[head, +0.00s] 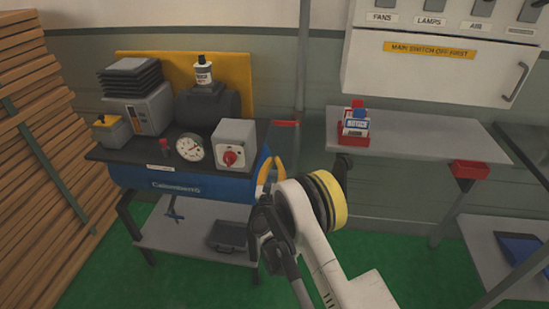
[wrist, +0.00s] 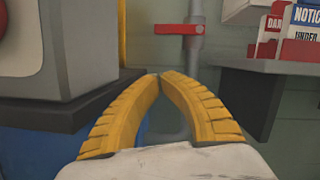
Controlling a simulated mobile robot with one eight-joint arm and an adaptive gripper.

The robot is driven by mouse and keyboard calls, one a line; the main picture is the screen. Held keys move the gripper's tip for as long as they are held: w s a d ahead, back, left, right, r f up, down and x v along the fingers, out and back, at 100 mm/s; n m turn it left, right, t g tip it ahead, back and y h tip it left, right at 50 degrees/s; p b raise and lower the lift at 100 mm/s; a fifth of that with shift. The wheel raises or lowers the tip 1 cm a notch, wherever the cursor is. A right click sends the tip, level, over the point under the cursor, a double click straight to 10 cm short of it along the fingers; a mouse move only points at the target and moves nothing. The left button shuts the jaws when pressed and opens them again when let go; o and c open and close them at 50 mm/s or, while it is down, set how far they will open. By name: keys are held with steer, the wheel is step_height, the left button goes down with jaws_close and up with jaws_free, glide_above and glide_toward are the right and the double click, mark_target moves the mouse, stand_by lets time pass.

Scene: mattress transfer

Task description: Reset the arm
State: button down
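My arm reaches up from the lower right of the head view, and my gripper (head: 272,165) shows there as yellow fingers beside the right end of the blue compressor (head: 180,187). In the wrist view my gripper (wrist: 160,75) has its two yellow curved fingers meeting at the tips, with nothing seen between them. The grey switch box with a red knob (head: 234,145) stands just left of the gripper. A red valve handle on a pipe (wrist: 178,29) is beyond the fingertips in the wrist view.
A shelf (head: 420,134) at right bears a red holder with cards (head: 355,124). A white switch cabinet (head: 440,50) hangs above it. Stacked wooden planks (head: 40,150) stand at the left. Green floor (head: 400,250) shows between the compressor stand and the right-hand shelves.

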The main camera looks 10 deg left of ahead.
step_height(320, 180, up, 17)
steer(key=w+d+n+g+y, duration=0.2)
steer(key=n+y, duration=0.2)
steer(key=n, duration=0.7)
steer(key=s+d+r+n+g+y, duration=0.1)
steer(key=s+d+r+n+g, duration=0.3)
steer(key=s+d+r+n, duration=0.35)
steer(key=s+d+f+n+g+h, duration=0.1)
steer(key=s+d+n, duration=0.3)
steer(key=s, duration=0.8)
steer(key=s+d+f+n+g+h, duration=0.2)
steer(key=s+d+f+n+g, duration=0.2)
steer(key=s+d, duration=0.4)
steer(key=s+d+f+n+g+h, duration=0.2)
steer(key=s+d+n, duration=0.4)
steer(key=s, duration=0.9)
steer(key=shift+s+d+f+g, duration=0.3)
steer(key=shift+d+f+g, duration=0.1)
steer(key=shift+d+f, duration=0.15)
steer(key=shift+n, duration=0.25)
